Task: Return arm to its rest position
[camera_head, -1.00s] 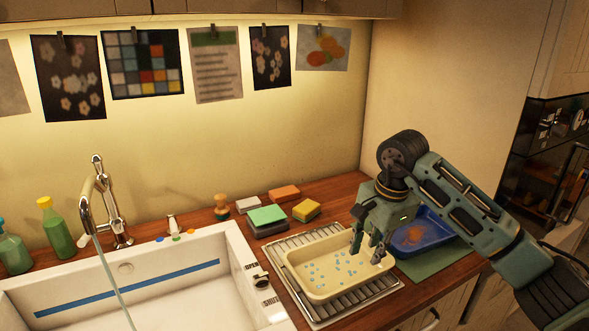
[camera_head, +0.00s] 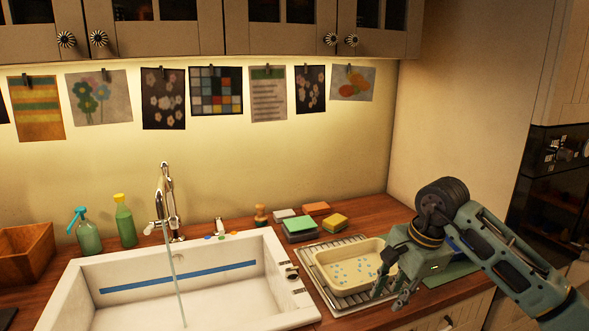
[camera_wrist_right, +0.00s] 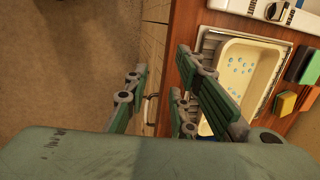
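My right arm comes in from the right in the head view. Its gripper (camera_head: 392,288) hangs at the counter's front edge, in front of the cream tray (camera_head: 322,274) with blue spots. In the right wrist view the gripper (camera_wrist_right: 162,98) has its green-padded fingers spread, with nothing between them. Floor and cabinet front show through the gap. The cream tray (camera_wrist_right: 212,66) is to the right of the fingers in that view, partly hidden by them. My left gripper is in neither view.
The cream tray sits on a metal drying rack (camera_head: 352,303). Several sponges (camera_head: 300,225) lie behind it. The white sink (camera_head: 72,290), with its tap (camera_head: 170,205) running, is to the left. A wooden box (camera_head: 25,252) and two bottles stand further left. My right arm mostly hides a blue tray.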

